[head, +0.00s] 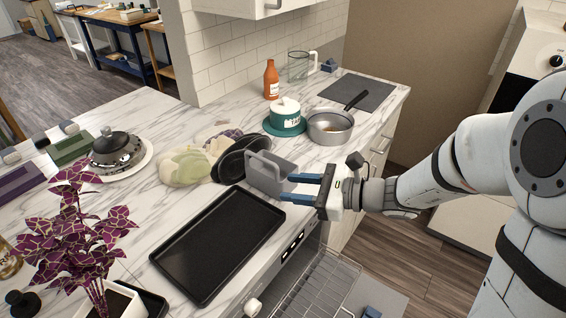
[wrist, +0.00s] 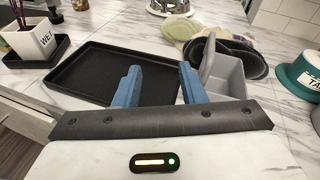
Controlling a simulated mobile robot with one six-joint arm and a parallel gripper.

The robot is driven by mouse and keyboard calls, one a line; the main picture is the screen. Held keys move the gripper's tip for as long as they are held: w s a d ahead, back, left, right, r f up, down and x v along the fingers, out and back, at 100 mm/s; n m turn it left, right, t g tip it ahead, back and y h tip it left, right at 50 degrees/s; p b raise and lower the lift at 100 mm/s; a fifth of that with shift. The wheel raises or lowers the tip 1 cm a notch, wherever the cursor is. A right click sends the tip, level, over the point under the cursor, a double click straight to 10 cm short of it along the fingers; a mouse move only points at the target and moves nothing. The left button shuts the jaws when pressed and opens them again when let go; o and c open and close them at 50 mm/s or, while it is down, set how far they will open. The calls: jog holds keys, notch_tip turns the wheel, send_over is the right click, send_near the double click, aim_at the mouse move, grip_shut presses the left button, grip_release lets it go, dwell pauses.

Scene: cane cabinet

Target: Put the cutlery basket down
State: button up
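The grey cutlery basket (head: 268,177), with a raised handle, stands on the marble counter beside the black baking tray. In the wrist view the basket (wrist: 226,76) is just right of the right finger. My gripper (head: 300,188) has two blue fingers spread apart, with nothing seen between them. In the wrist view the gripper (wrist: 158,83) points over the tray area. The basket looks upright; whether the right finger touches it I cannot tell.
The black baking tray (head: 218,246) lies left of my gripper. Dark oval dishes (head: 240,158) are behind the basket. An open oven or dishwasher rack (head: 318,285) is below the counter edge.

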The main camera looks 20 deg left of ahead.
aim_at(269, 161)
jog(key=w+a+m+t, duration=0.1)
jog(key=w+a+m, duration=0.1)
jog(key=a, duration=0.1)
jog(key=w+a+f+m+t+y+p, duration=0.1)
jog(key=w+a+m+t, duration=0.1)
jog(key=w+a+m, duration=0.1)
jog(key=w+a+f+m+t+p, duration=0.1)
jog(key=w+a+m, duration=0.1)
jog(key=w+a, duration=0.1)
jog(key=shift+w+a+f+t+y, duration=0.1)
jog(key=shift+a+f+t+y, duration=0.1)
jog(key=shift+a+t+y, duration=0.2)
jog(key=shift+w+a+f, duration=0.1)
jog(key=shift+w+a, duration=0.1)
jog(key=shift+a, duration=0.15)
grip_shut()
